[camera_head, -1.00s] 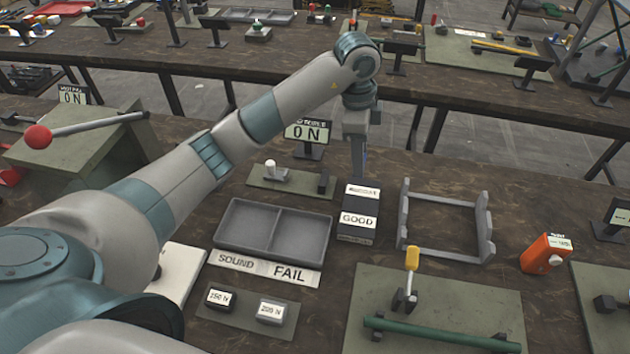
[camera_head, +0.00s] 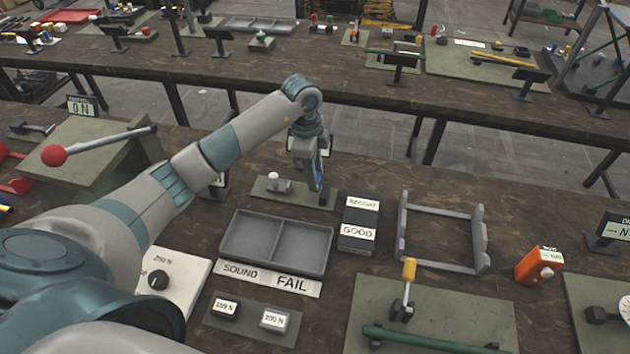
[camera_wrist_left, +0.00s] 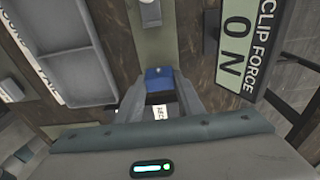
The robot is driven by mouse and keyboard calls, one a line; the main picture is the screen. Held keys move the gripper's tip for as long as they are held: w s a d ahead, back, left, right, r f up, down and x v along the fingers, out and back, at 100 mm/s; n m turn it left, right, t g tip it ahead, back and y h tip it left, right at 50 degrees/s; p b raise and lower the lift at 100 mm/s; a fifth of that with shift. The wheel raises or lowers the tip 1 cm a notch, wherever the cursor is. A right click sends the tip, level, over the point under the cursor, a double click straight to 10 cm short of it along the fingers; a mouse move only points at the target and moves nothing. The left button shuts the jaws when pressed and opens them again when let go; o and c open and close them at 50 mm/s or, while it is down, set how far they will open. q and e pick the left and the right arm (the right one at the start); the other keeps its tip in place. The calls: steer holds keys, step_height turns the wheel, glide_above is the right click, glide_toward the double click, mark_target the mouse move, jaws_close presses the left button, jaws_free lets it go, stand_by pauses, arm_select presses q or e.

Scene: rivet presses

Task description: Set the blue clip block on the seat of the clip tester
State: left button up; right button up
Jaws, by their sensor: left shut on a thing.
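My left gripper (camera_head: 317,187) is shut on the blue clip block (camera_wrist_left: 160,80), which sits between the fingertips in the left wrist view. In the head view only a bit of blue shows beside the fingers. The gripper points down at the right part of the clip tester's green plate (camera_head: 261,192). The plate carries a white-knobbed piece (camera_head: 277,181) at left and a dark post at right, partly behind the fingers. I cannot tell whether the block touches the tester. The CLIP FORCE display (camera_wrist_left: 240,50) reads 0 N. My right gripper is out of view.
A grey two-part tray (camera_head: 275,243) stands in front of the tester, with a GOOD box (camera_head: 359,226) to its right. A grey open frame (camera_head: 441,268) stands further right. A red-knobbed lever press (camera_head: 95,155) is at left, near my arm.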

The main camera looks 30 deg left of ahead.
arm_select(q)
steer(key=shift+f, duration=0.25)
step_height(320, 180, down, 3)
steer(key=shift+r+p, duration=0.15)
steer(key=shift+p, duration=0.8)
steer(key=shift+f, duration=0.4)
steer(key=shift+f, duration=0.2)
steer(key=o, duration=1.1)
steer(key=shift+r, duration=0.1)
